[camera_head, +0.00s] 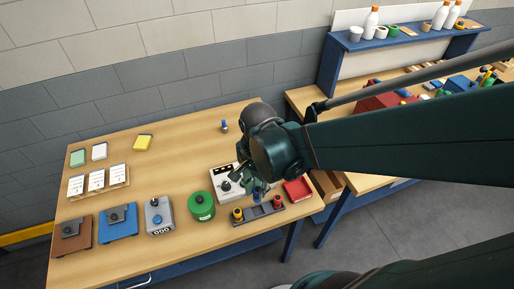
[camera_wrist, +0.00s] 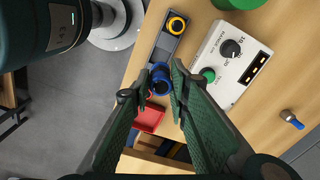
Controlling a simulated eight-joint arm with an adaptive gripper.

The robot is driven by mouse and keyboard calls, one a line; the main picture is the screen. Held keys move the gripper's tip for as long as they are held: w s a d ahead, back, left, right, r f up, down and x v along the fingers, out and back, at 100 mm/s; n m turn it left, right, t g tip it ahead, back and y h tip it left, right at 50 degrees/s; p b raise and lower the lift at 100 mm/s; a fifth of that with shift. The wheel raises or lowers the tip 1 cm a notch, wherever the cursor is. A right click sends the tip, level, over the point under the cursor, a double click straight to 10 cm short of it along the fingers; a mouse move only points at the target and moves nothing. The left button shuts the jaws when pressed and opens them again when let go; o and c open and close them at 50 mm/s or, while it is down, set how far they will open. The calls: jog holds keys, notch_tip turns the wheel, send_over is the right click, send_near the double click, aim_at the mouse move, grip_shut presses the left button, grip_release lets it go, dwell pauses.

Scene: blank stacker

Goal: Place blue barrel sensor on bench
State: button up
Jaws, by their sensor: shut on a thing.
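The blue barrel sensor (camera_wrist: 160,78) is a short blue cylinder with a dark centre, seen end-on between my fingertips in the wrist view. My gripper (camera_wrist: 160,84) is shut on it. In the head view the blue barrel (camera_head: 256,197) is partly hidden under my gripper (camera_head: 255,187), at the middle of a dark grey rack (camera_head: 250,217). I cannot tell whether it stands in the rack or is held just above it. The wooden bench (camera_head: 180,165) has bare room at its back and middle.
A yellow-orange barrel (camera_head: 237,214) and a red one (camera_head: 277,202) flank the blue one. A white control box (camera_head: 222,194), green drum (camera_head: 202,206) and red tray (camera_head: 298,189) are close by. A small blue-topped piece (camera_head: 225,126) stands at the back.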

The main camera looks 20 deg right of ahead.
aim_at(258, 189)
jog(key=shift+r, duration=0.1)
jog(key=shift+r, duration=2.35)
jog(key=w+d+r+m+p, duration=0.1)
jog(key=w+d+r+m, duration=0.1)
jog(key=w+d, duration=1)
jog(key=w+d+r+m+p, duration=0.1)
jog(key=w+d+r+m, duration=0.2)
jog(key=w+d, duration=0.85)
jog(key=w+d+f+m+p, duration=0.15)
jog(key=w+d, duration=0.25)
jog(key=d, duration=0.5)
jog(key=w+d+f+m, duration=0.1)
jog(key=w+d+f, duration=0.1)
jog(key=w+d, duration=0.5)
jog(key=w+d+f+m+p, duration=0.1)
jog(key=w+d, duration=0.1)
jog(key=d, duration=0.9)
jog(key=shift+m, duration=0.25)
jog(key=shift+d+f, duration=0.2)
jog(key=shift+f, duration=2.6)
